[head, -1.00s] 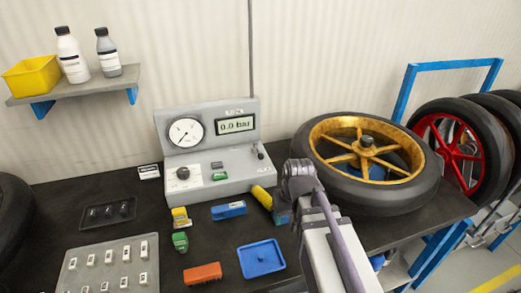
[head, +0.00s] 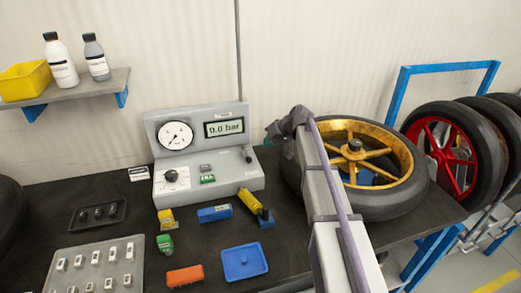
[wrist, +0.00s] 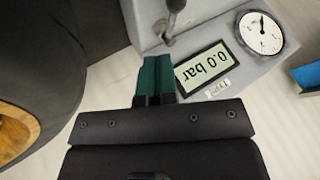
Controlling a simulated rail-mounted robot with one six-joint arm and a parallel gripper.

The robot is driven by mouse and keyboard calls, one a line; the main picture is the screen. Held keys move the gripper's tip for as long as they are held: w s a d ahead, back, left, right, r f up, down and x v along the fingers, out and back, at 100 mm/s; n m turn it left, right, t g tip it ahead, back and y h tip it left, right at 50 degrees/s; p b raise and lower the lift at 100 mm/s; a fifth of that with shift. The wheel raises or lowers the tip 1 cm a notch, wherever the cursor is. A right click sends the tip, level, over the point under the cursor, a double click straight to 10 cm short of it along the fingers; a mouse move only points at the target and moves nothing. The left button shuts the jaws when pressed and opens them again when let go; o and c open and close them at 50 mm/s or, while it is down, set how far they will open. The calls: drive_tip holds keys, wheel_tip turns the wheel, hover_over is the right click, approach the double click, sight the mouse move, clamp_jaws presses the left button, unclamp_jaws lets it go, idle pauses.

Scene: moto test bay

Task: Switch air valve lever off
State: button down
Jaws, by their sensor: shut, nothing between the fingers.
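In the wrist view the lever (wrist: 175,5) shows at the top edge, partly cut off, beside the display (wrist: 203,66). My gripper (head: 270,135) is right of the panel. Its teal fingers (wrist: 153,75) are shut with nothing held, and they appear apart from the lever in the wrist view.
A tyre with a gold rim (head: 400,160) lies on the bench right of the panel, partly behind my arm. A shelf (head: 60,92) hangs at upper left.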

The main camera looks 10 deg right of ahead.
sight(255, 161)
drive_tip(key=b+x, duration=0.7)
drive_tip(key=x, duration=0.2)
drive_tip(key=shift+w+f, duration=0.1)
drive_tip(key=shift+f, duration=0.2)
drive_tip(key=shift+a+r, duration=0.1)
